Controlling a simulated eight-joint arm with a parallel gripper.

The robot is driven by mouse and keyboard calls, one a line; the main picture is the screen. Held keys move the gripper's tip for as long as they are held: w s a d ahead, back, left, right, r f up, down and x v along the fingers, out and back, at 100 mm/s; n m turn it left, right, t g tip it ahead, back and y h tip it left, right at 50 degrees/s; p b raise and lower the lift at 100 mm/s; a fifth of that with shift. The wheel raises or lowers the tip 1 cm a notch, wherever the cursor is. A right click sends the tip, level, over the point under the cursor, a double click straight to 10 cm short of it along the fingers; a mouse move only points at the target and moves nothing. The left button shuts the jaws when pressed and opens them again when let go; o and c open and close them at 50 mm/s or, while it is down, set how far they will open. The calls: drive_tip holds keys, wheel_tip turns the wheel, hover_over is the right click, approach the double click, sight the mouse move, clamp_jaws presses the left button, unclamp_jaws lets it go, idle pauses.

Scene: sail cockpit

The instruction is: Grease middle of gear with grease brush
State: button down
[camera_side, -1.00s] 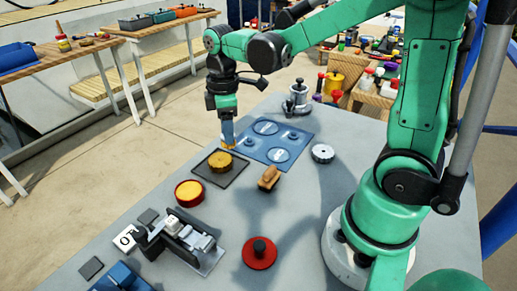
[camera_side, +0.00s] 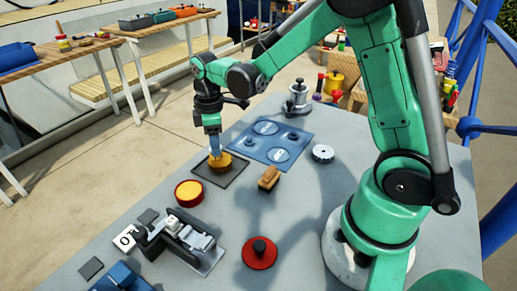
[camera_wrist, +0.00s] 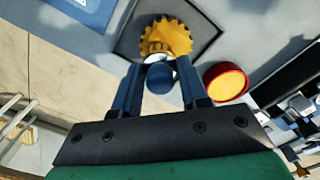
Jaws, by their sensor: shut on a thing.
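The gear (camera_side: 223,165) is golden and toothed and lies flat on a dark square mat (camera_side: 233,174). It also shows at the top of the wrist view (camera_wrist: 176,41). My gripper (camera_side: 214,147) is above the gear, pointing down. In the wrist view my gripper's fingers (camera_wrist: 160,75) are shut on the grease brush (camera_wrist: 160,77), whose rounded blue handle end shows between them. The brush's lower end overlaps the gear's middle in the picture. Its bristle tip is partly hidden, so I cannot tell whether it touches.
A red tin with yellow contents (camera_side: 189,192) stands left of a wooden block (camera_side: 269,178). A blue board (camera_side: 270,143) lies behind the gear. A black and metal fixture (camera_side: 178,233) and a red disc with a black knob (camera_side: 260,254) are in front. A small metal gear (camera_side: 322,153) lies right.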

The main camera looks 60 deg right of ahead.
drive_tip(key=shift+w+r, duration=0.2)
drive_tip(key=shift+w, duration=0.65)
drive_tip(key=shift+s+a+r, duration=0.1)
drive_tip(key=shift+s+r, duration=0.05)
drive_tip(key=shift+s, duration=1.35)
drive_tip(key=shift+s+r, duration=0.15)
drive_tip(key=shift+s, duration=1.3)
drive_tip(key=shift+w, duration=3)
drive_tip(key=shift+s, duration=3.05)
drive_tip(key=shift+w+f, duration=0.1)
drive_tip(key=shift+w, duration=0.05)
wheel_tip(320, 180, up, 7)
drive_tip(key=shift+f, duration=0.15)
drive_tip(key=shift+f, duration=0.1)
